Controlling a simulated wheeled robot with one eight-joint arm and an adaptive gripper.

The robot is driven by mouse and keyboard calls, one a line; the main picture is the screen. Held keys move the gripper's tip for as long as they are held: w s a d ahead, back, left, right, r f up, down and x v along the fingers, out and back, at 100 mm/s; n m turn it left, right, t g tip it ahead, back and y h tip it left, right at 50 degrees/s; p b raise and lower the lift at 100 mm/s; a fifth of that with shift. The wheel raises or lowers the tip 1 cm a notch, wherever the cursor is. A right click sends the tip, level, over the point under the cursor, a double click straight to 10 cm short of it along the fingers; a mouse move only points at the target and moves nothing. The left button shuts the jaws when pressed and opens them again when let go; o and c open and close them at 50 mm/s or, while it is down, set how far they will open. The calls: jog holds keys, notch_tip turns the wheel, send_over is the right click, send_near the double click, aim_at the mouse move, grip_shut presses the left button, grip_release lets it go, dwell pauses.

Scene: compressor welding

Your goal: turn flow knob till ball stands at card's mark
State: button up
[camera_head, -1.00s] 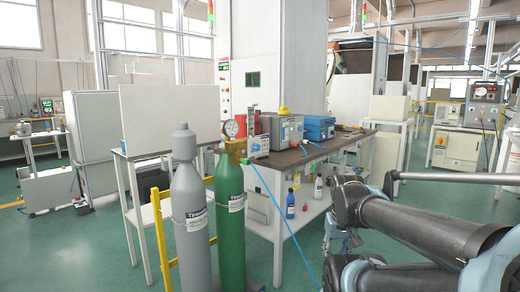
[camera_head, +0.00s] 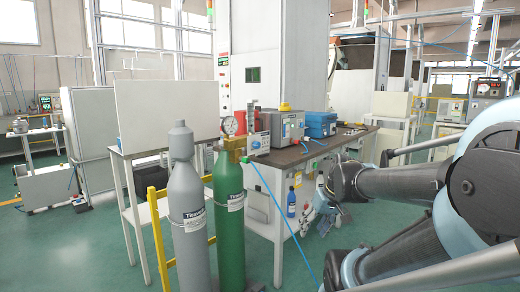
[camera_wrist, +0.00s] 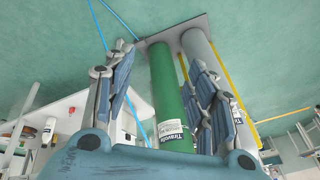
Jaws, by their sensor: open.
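A brass regulator (camera_head: 234,143) with a round gauge (camera_head: 230,125) tops the green cylinder (camera_head: 229,205) in the head view. An upright flow tube (camera_head: 252,119) shows to its right. A small white card-like panel (camera_head: 258,142) is just below the tube. The flow knob, the ball and any mark are too small to make out. My gripper (camera_head: 326,217) hangs to the right of the green cylinder, in front of the bench, apart from the regulator. In the wrist view, my gripper (camera_wrist: 158,62) has its fingers spread and empty, with the green cylinder (camera_wrist: 167,90) seen between them.
A grey cylinder (camera_head: 187,210) stands left of the green one, with a yellow rail (camera_head: 157,240) beside it. The workbench (camera_head: 290,154) holds a grey unit (camera_head: 284,129) and blue cases (camera_head: 318,124). A blue hose (camera_head: 290,228) crosses in front of the bench. Green floor lies open at left.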

jog(key=w+a+r+n+t+y, duration=0.1)
jog(key=w+a+r+n+y, duration=0.15)
jog(key=w, duration=0.25)
jog(key=w+a+r+n+y, duration=0.1)
jog(key=w+a+r, duration=0.2)
jog(key=w+a, duration=0.15)
jog(key=n+t+y, duration=0.5)
jog(key=t+y, duration=0.2)
send_near(259, 145)
jog(key=shift+m, duration=0.25)
jog(key=x, duration=0.9)
jog(key=shift+a+f, duration=0.15)
jog(key=shift+a, duration=0.1)
jog(key=c, duration=1.1)
